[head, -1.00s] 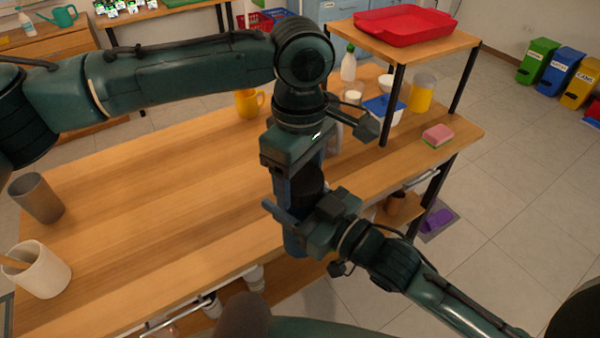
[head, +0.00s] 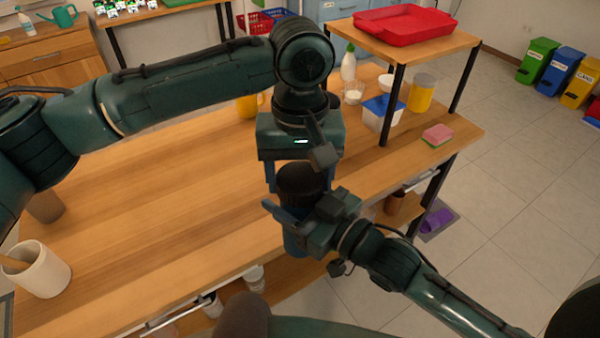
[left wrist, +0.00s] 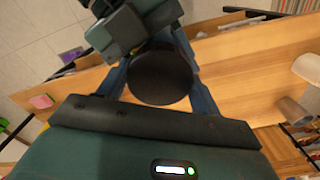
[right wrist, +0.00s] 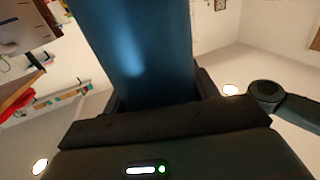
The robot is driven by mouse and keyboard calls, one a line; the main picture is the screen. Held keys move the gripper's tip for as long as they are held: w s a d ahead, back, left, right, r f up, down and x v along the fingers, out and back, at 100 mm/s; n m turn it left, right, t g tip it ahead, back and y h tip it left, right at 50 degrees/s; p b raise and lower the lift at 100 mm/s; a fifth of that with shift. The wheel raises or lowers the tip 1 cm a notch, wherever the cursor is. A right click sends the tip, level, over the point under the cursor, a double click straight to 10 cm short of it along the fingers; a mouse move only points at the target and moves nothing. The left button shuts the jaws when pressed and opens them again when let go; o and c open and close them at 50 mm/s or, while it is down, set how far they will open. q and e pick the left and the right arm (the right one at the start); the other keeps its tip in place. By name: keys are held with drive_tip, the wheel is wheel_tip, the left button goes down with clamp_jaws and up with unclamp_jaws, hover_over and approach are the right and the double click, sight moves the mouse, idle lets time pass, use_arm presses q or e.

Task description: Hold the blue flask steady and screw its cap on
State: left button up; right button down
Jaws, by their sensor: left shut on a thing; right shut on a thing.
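The blue flask (head: 293,242) is upright near the front edge of the table, with the black cap (head: 301,180) at its top. My right gripper (head: 300,222) is shut around the flask body, whose blue side fills the upper middle of the right wrist view (right wrist: 140,50). My left gripper (head: 300,172) points down from above and is shut on the cap. In the left wrist view the round cap (left wrist: 160,78) is between the two blue fingers. Whether the cap sits fully down on the neck is hidden.
A wooden table (head: 150,200) has clear room left of the flask. A white crock (head: 40,270) stands at its left. A blue-lidded tub (head: 383,113), a yellow-filled jar (head: 421,93) and a sponge (head: 438,135) are at the right, by a raised shelf holding a red tray (head: 405,22).

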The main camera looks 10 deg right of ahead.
use_arm(q)
drive_tip(key=o, duration=1.1)
drive_tip(key=shift+r, duration=2.3)
drive_tip(key=shift+c, duration=0.6)
drive_tip(key=shift+w+r+n, duration=0.1)
drive_tip(key=shift+r+n, duration=0.6)
drive_tip(key=shift+n, duration=0.3)
wheel_tip(320, 180, up, 2)
drive_tip(key=n, duration=0.3)
drive_tip(key=shift+n, duration=0.4)
